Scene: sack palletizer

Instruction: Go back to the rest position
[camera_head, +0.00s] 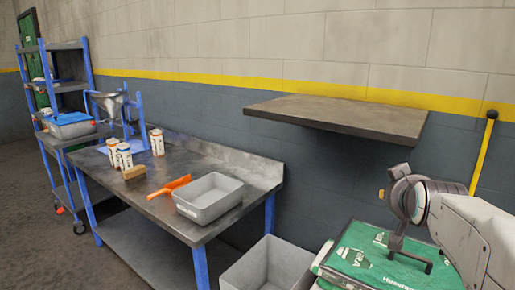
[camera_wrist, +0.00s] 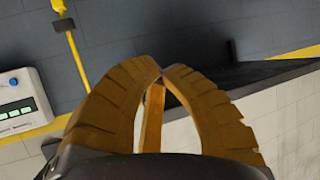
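My gripper (camera_wrist: 161,71) shows in the wrist view with its two curved yellow fingers meeting at the tips. Nothing is held between them; a yellow strip shows through the gap behind. In the head view my arm reaches in from the right edge, above green and white sacks (camera_head: 352,262). The gripper's fingers are mostly hidden there behind the wrist, with only a bit of yellow showing.
A dark wall shelf (camera_head: 340,113) hangs left of my arm. A steel workbench (camera_head: 150,205) holds a grey bin (camera_head: 208,213), an orange scoop (camera_head: 170,187) and several white containers. A grey tub (camera_head: 262,268) stands beside the sacks. A blue rack (camera_head: 62,87) is far left.

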